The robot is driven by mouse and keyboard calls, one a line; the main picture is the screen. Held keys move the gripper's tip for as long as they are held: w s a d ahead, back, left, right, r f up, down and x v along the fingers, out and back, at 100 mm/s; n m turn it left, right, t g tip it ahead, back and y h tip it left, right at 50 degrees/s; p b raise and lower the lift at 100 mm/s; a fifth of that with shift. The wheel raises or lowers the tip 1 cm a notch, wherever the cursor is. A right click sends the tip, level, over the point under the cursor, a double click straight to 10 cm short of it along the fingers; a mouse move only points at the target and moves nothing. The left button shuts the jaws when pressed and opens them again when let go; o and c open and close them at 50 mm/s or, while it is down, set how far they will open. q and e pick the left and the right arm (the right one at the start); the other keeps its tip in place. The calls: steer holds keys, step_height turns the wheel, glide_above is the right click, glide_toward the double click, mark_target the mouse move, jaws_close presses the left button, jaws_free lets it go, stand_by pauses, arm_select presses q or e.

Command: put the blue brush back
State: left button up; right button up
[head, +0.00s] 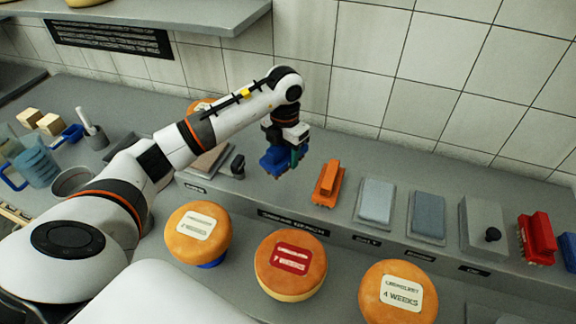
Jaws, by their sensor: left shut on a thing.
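My left gripper (286,146) is shut on the blue brush (275,161) and holds it over the grey back shelf, to the left of the orange brush (328,183). The gripper partly hides the blue brush, and I cannot tell how large the gap to the shelf is. My right gripper is not in view.
Cheese wheels with labels (198,243) (291,278) (398,306) stand along the front. Grey blocks (376,202) (427,215), a grey box with a black knob (483,226) and a red brush (537,238) stand to the right. A tiled wall (420,85) closes the back.

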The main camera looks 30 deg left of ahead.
mark_target(285, 180)
arm_select(q)
step_height(285, 180, down, 2)
steer(key=shift+s+f, duration=0.1)
steer(key=shift+s, duration=0.05)
steer(key=f+p, duration=0.2)
steer(key=f, duration=0.2)
steer(key=shift+w, duration=0.2)
steer(key=shift+f, duration=0.2)
steer(key=o, duration=0.9)
steer(key=shift+o, duration=0.2)
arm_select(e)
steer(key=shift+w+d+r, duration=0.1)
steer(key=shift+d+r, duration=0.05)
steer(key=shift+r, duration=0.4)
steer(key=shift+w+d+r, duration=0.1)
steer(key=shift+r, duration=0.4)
arm_select(q)
steer(key=shift+r, duration=0.15)
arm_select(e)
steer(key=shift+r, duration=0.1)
arm_select(q)
step_height(285, 180, up, 11)
steer(key=b, duration=0.4)
steer(key=shift+b, duration=0.35)
steer(key=shift+r, duration=0.55)
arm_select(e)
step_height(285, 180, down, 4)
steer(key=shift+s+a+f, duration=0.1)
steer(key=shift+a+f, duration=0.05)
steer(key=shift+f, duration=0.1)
